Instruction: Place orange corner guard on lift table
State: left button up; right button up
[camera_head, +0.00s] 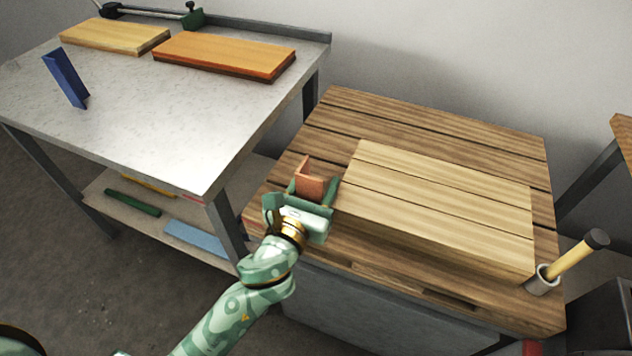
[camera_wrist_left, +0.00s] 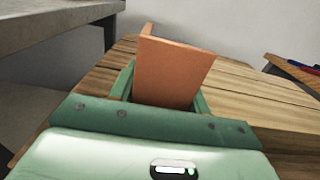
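The orange corner guard (camera_head: 310,185) is an L-shaped piece standing upright between the two fingers of my left gripper (camera_head: 313,191). In the left wrist view the guard (camera_wrist_left: 172,72) fills the space between the green fingers, which sit against its two sides. The guard is over the front left part of a wooden plank-topped table (camera_head: 430,110), probably the lift table. I cannot tell whether its lower edge, hidden by the gripper, touches the planks. My right gripper is not in view.
A pale wooden block (camera_head: 440,200) lies on the plank top just right of the gripper. A mallet-like handle (camera_head: 575,255) stands in a holder at the right corner. The grey workbench (camera_head: 170,120) at left bears two boards and a blue corner guard (camera_head: 66,78).

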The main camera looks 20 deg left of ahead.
pick_arm(q)
jog(key=o, duration=0.3)
jog(key=shift+r, duration=0.15)
jog(key=s, duration=1.2)
jog(key=shift+a+b, duration=0.15)
jog(key=shift+b, duration=0.15)
